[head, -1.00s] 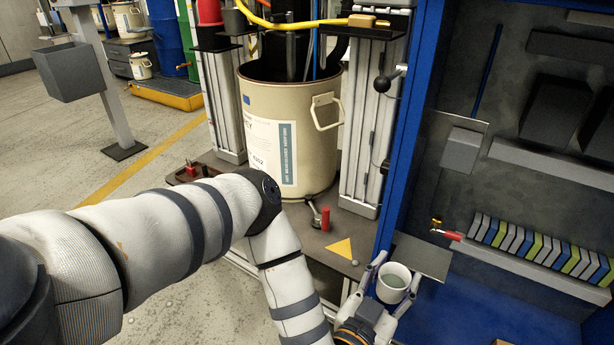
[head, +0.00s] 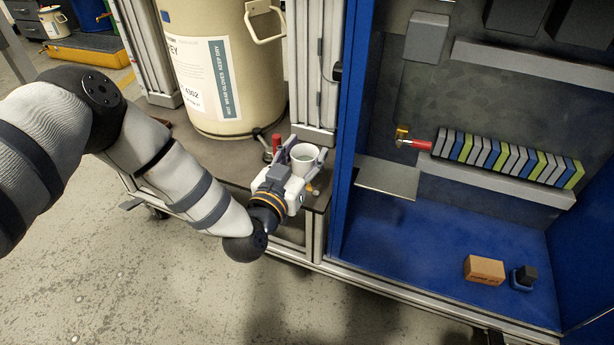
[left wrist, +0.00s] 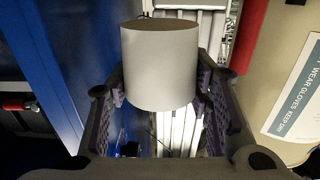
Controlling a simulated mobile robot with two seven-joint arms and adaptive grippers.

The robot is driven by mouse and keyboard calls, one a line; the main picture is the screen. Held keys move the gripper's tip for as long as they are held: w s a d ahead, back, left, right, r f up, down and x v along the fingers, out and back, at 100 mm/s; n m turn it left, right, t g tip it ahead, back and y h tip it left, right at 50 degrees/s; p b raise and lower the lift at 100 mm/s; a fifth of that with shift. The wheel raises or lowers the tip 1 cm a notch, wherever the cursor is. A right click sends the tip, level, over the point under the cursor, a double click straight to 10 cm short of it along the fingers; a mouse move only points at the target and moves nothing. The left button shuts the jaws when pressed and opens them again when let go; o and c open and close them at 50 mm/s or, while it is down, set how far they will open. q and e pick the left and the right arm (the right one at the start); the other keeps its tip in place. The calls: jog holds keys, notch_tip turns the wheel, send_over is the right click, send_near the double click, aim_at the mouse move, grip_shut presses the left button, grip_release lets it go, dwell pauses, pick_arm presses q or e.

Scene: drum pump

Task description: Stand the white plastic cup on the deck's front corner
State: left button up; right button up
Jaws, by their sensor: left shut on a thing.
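The white plastic cup (head: 303,158) is upright between the fingers of my left gripper (head: 296,152), which is shut on it. In the head view the cup is over the front right corner of the deck (head: 214,160). I cannot tell whether its base touches the deck. In the left wrist view the cup (left wrist: 160,65) fills the space between the two dark fingers (left wrist: 162,100). My gripper hides most of the deck's corner and the yellow triangle there. My right gripper is not in view.
A large beige drum (head: 215,75) stands on the deck behind the cup. A red-handled fitting (head: 276,146) is close to my left gripper. A blue cabinet post (head: 352,120) rises just right of the cup. A grey shelf plate (head: 388,180) juts out inside the cabinet.

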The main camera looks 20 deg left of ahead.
aim_at(306, 167)
pick_arm(q)
jog(key=shift+w+f, duration=0.35)
jog(key=shift+f, duration=0.15)
jog(key=f, duration=0.1)
jog(key=f+b, duration=0.2)
jog(key=f, duration=0.1)
jog(key=shift+w+a, duration=0.15)
jog(key=shift+w, duration=0.2)
jog(key=shift+r, duration=0.25)
jog(key=shift+f, duration=0.2)
jog(key=o, duration=1)
jog(key=shift+r, duration=0.1)
